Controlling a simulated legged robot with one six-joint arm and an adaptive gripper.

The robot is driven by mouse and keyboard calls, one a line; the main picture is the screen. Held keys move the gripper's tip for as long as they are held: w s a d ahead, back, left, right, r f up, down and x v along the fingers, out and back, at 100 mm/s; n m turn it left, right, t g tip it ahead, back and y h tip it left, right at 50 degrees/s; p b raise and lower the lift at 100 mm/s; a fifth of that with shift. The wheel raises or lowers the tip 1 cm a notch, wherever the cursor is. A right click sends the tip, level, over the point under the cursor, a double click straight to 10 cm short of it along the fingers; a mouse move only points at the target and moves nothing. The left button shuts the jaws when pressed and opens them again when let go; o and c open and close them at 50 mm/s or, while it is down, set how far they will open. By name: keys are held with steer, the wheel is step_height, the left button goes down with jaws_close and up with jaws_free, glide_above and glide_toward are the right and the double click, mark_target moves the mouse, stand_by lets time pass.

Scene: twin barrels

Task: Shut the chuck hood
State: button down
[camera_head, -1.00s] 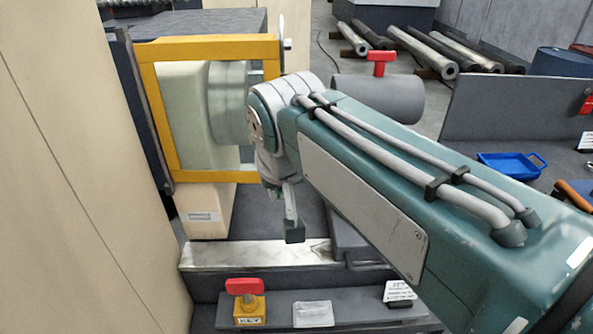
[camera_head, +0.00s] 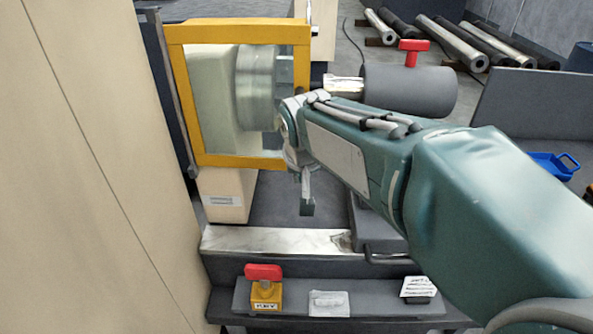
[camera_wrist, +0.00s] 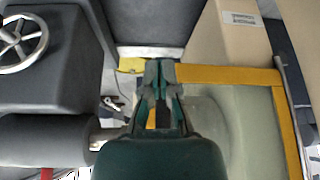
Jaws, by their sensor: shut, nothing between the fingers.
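The chuck hood is a yellow frame (camera_head: 240,162) with a clear window, standing in front of the grey-green headstock and the metal chuck (camera_head: 255,85) in the head view. Its left side meets a dark upright panel. My gripper (camera_head: 307,208) points down at the hood's lower right corner, shut and empty. In the wrist view my gripper's fingertips (camera_wrist: 160,64) lie beside the end of the hood's yellow bar (camera_wrist: 228,75). The chuck (camera_wrist: 205,115) shows dimly through the window. My wrist hides part of the hood's right edge; I cannot tell whether it touches.
A grey tailstock cylinder with a red handle (camera_head: 413,52) stands to the right. A handwheel (camera_wrist: 22,45) shows in the wrist view. A front ledge carries a yellow key box with a red knob (camera_head: 264,285). A beige wall (camera_head: 90,170) bounds the left; metal bars lie behind.

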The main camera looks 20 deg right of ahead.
steer(key=shift+w+d+r, duration=0.15)
steer(key=shift+w+r, duration=0.05)
steer(key=shift+w, duration=0.6)
steer(key=shift+w, duration=0.1)
steer(key=shift+w+d, duration=0.65)
steer(key=shift+w, duration=0.2)
